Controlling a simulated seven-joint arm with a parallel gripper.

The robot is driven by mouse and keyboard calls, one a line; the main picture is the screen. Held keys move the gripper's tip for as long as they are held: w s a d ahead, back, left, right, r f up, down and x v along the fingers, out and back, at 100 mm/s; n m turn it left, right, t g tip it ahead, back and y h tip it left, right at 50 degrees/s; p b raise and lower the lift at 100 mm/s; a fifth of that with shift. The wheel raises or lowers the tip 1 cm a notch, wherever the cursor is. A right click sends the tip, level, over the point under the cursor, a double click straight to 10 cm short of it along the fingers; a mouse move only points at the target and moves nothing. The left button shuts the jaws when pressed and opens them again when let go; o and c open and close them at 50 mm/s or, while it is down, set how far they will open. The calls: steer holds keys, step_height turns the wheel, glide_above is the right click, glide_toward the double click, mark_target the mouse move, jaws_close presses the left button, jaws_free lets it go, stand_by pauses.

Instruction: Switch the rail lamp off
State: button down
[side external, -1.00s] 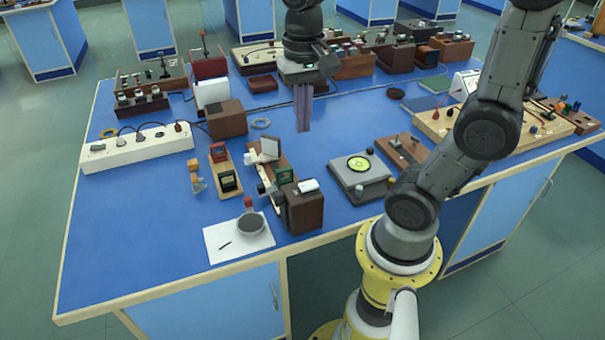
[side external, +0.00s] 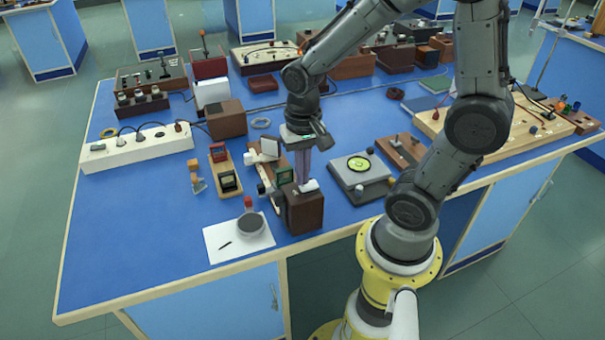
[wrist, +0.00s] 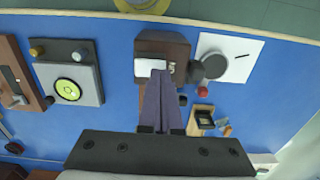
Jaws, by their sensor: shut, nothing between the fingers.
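The rail lamp looks to be the dark brown box (side external: 306,212) at the near end of the wooden rail (side external: 258,172); it also shows in the wrist view (wrist: 165,46). A white piece (side external: 311,185) lies on its top, and a small metallic part (wrist: 172,67) sits beside that piece in the wrist view. My gripper (side external: 303,181) points down over the box top, its long purple-grey fingers shut and empty. In the wrist view the fingertips (wrist: 160,74) overlap the white piece's edge. I cannot tell whether they touch it. The switch's position is not clear.
A grey device with a green-yellow dial (side external: 359,168) stands right of the box. A white power strip (side external: 137,147) is farther left. The blue bench is clear at front left.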

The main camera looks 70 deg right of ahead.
steer(key=shift+f, duration=0.25)
steer(key=shift+f, duration=0.2)
steer(key=shift+s+d, duration=0.1)
steer(key=shift+s, duration=0.05)
stand_by(0.3)
steer(key=shift+s+d+r, duration=0.3)
steer(key=shift+s+d, duration=0.05)
steer(key=shift+d, duration=0.05)
steer(key=shift+r, duration=0.15)
